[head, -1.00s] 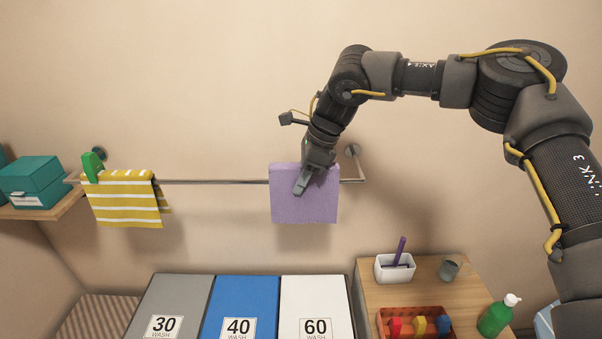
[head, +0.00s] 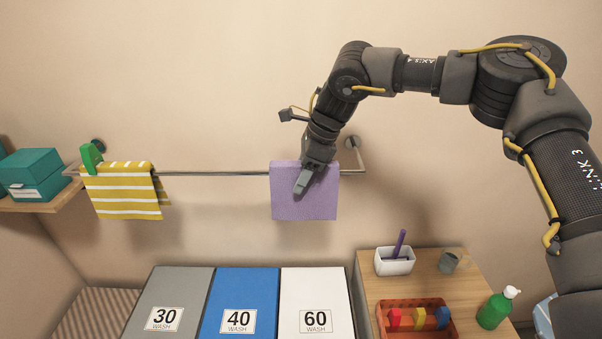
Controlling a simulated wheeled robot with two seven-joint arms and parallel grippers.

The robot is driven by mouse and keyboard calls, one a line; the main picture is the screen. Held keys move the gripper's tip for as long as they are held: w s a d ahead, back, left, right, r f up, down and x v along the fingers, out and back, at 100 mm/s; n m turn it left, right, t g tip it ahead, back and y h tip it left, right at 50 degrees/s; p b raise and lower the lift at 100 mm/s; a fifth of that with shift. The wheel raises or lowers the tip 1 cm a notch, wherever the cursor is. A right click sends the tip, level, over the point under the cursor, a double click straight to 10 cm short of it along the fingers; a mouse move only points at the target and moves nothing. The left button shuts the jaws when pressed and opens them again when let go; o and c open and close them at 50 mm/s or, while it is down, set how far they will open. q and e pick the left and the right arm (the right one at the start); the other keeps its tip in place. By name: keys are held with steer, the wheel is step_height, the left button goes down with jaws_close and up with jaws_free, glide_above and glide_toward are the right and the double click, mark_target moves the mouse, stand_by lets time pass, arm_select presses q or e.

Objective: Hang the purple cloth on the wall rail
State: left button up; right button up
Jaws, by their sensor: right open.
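The purple cloth (head: 318,205) hangs down in front of the wall at the right part of the metal wall rail (head: 215,173). The rail reaches the cloth's upper part at its left and comes out again at its right, so the cloth lies over it. My right gripper (head: 302,188) is open in front of the cloth's upper half and covers part of it. I cannot tell if its fingers touch the cloth. My left gripper is not in view.
A yellow striped cloth (head: 122,192) with a green clip (head: 90,157) hangs at the rail's left. Three lidded bins (head: 240,290) stand below. A wooden table (head: 430,275) at right holds a white pot (head: 394,263), an orange crate (head: 384,324) and a green bottle (head: 493,312).

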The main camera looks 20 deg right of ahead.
steer(key=b+v, duration=0.2)
steer(key=v, duration=0.8)
steer(key=shift+d+r+b, duration=0.1)
steer(key=shift+r+b, duration=0.25)
steer(key=shift+r, duration=0.05)
